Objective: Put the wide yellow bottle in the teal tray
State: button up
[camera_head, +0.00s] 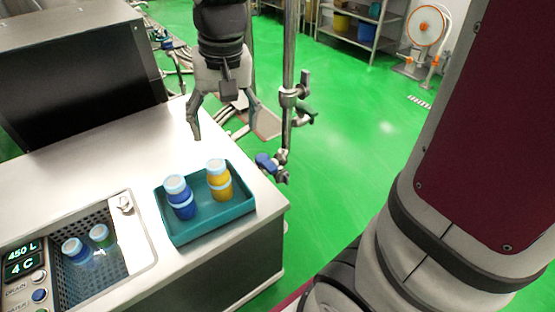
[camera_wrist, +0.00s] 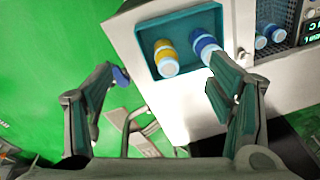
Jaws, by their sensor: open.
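A yellow bottle (camera_head: 219,187) with a pale cap stands upright in the teal tray (camera_head: 211,228), toward its right side. It also shows in the wrist view (camera_wrist: 164,55), inside the tray (camera_wrist: 149,34). It is the only yellow bottle I see. A blue bottle (camera_head: 181,203) with a pale cap stands to its left in the same tray. My gripper (camera_head: 222,128) is open and empty, held above and beyond the tray's far side, apart from both bottles. In the wrist view the spread fingers (camera_wrist: 160,80) have nothing between them.
The tray sits near the right end of a metal counter (camera_head: 104,163). A metal post (camera_head: 289,75) with clamps rises behind the counter.

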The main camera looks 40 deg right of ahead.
jog(key=s+r+n, duration=0.1)
jog(key=s+n, duration=0.1)
jog(key=s, duration=0.7)
jog(key=s+r+n+t, duration=0.1)
jog(key=s+n, duration=0.1)
jog(key=s, duration=0.7)
jog(key=shift+s+r+t, duration=0.2)
jog(key=shift+r+t, duration=0.1)
jog(key=shift+t, duration=0.5)
notch_tip(320, 180, up, 5)
jog(key=p, duration=0.3)
jog(key=shift+f, duration=0.2)
jog(key=shift+w, duration=0.1)
